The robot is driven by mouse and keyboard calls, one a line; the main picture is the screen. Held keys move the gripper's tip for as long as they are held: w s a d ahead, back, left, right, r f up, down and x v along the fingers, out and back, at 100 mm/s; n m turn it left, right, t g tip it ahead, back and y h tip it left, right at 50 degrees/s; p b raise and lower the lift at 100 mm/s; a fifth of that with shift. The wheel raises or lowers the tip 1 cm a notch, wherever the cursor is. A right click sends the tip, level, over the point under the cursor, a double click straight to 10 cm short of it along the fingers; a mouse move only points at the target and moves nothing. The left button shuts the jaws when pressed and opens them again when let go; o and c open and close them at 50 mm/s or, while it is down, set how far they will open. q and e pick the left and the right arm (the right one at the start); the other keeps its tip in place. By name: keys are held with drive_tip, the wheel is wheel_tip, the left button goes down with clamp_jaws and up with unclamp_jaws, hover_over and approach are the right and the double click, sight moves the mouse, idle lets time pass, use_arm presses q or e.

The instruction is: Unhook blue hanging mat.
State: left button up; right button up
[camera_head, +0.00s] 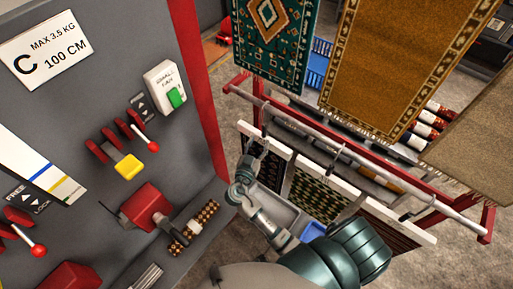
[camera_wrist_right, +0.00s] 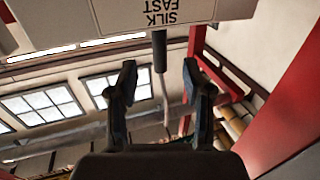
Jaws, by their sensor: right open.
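No hanging mat shows as clearly blue. Several mats with white header boards hang by hooks from a grey rail (camera_head: 330,140). The nearest one, a dark patterned mat (camera_head: 271,170), is partly behind my right gripper (camera_head: 257,148); its colour is hard to tell. Beside it hangs a green and yellow patterned mat (camera_head: 316,196). My right gripper is open at the nearest header board. In the right wrist view, a dark hook stem (camera_wrist_right: 160,52) rises between and beyond the open fingers, below a white board (camera_wrist_right: 170,14) reading "SILK FAST". I cannot see contact. My left gripper is out of view.
A grey control panel (camera_head: 110,85) with red levers fills the left. Large rugs, one teal (camera_head: 272,40) and one brown (camera_head: 395,65), hang above the rail. A red frame (camera_head: 487,222) borders the rail. A blue crate (camera_head: 318,64) stands behind.

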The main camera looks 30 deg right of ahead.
sight(263, 133)
drive_tip(key=shift+w+d+r, duration=0.1)
drive_tip(key=shift+w+d, duration=0.35)
drive_tip(key=shift+w, duration=0.05)
drive_tip(key=shift+x, duration=0.8)
drive_tip(key=shift+b+x, duration=0.9)
drive_tip(key=shift+x, duration=0.9)
drive_tip(key=shift+s, duration=0.1)
clamp_jaws()
